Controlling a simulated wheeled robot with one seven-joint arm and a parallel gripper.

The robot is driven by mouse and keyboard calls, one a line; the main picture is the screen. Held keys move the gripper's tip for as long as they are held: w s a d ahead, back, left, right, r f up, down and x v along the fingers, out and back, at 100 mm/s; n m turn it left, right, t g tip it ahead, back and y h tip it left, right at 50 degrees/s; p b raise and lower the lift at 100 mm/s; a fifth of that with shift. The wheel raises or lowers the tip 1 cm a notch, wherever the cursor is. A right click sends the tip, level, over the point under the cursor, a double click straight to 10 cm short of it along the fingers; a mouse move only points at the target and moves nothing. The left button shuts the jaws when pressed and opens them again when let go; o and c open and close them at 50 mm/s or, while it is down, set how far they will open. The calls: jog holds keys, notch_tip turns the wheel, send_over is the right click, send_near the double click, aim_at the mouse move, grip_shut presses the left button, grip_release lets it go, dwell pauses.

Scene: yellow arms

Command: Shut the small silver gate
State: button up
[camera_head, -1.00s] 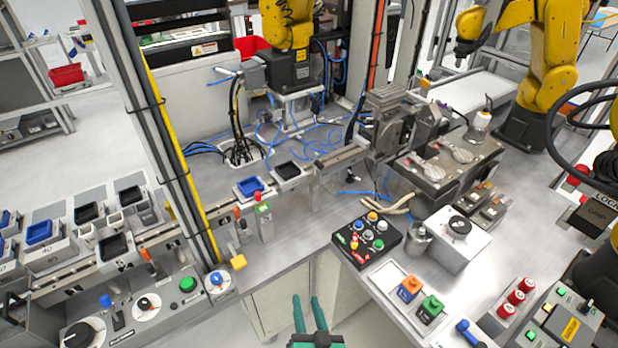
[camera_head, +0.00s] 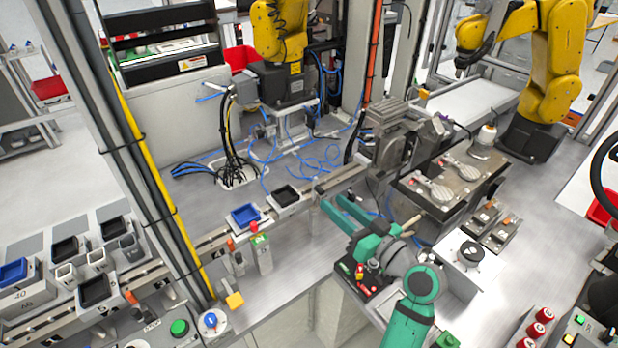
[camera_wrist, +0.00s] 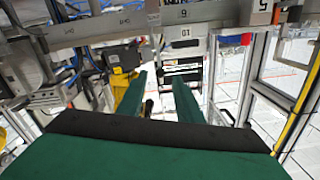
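My gripper (camera_head: 331,201) is at the centre of the head view, with its two green fingers apart and nothing between them. The fingers point up and left toward the right end of the silver conveyor rail (camera_head: 343,179), where the small gate may be. I cannot single out the gate's shape or tell how far it stands open. In the wrist view the two fingers (camera_wrist: 160,80) are also apart. A silver rail (camera_wrist: 115,28) crosses above them there, with a small plate marked G1 (camera_wrist: 186,32). I cannot tell whether a finger touches anything.
A blue tray (camera_head: 245,215) and a black tray (camera_head: 286,196) sit on the conveyor left of my fingers. A button box (camera_head: 362,272) lies partly hidden under my arm. A grey machine (camera_head: 395,135) stands just behind. A post with a yellow strip (camera_head: 150,165) is at left.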

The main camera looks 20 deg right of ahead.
aim_at(317, 187)
jog(key=shift+w+r, duration=0.15)
jog(key=shift+w, duration=0.1)
jog(key=x, duration=0.9)
jog(key=shift+w+a, duration=0.25)
jog(key=shift+w, duration=0.1)
jog(key=shift+w+a, duration=0.25)
jog(key=shift+w, duration=0.05)
jog(key=shift+d, duration=0.1)
grip_shut()
